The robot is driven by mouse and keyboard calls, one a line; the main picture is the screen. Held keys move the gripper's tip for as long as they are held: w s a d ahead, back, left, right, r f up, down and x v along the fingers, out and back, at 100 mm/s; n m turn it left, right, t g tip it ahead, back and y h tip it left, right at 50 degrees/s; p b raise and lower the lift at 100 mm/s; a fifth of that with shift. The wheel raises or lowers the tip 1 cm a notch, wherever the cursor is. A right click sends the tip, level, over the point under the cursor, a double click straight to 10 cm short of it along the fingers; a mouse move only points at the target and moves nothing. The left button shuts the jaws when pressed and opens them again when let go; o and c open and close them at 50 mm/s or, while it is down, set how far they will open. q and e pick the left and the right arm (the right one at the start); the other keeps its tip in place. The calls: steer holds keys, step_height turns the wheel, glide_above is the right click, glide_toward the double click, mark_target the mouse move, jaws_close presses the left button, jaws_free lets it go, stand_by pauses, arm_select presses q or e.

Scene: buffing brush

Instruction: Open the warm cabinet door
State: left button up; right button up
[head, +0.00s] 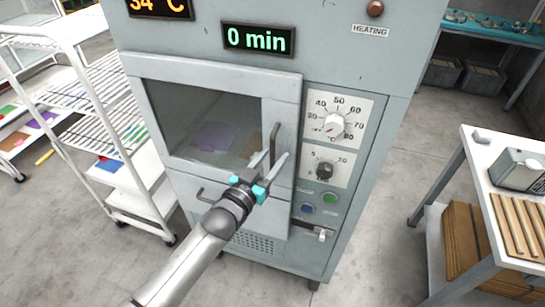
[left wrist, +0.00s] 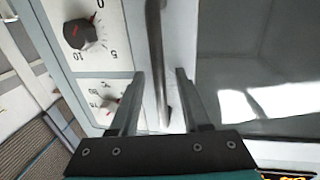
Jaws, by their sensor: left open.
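The warm cabinet (head: 390,75) is a grey metal box. Its windowed door (head: 282,95) looks closed against the front. A dark upright bar handle (head: 275,135) is on the door's right side, and it also shows in the left wrist view (left wrist: 155,50). My left gripper (head: 272,157) is open at the handle's lower part. In the left wrist view its fingers (left wrist: 159,75) stand on either side of the handle, with gaps visible; I cannot tell whether either touches it. My right gripper is in neither view.
Right of the door are a temperature dial (head: 336,124), a timer knob (head: 324,170) and buttons. A white wire rack (head: 95,95) stands close on the left. A white table (head: 490,150) with a toaster-like box stands at right. Grey floor is clear between.

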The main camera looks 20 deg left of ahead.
arm_select(q)
jaws_close()
stand_by(0.4)
stand_by(1.1)
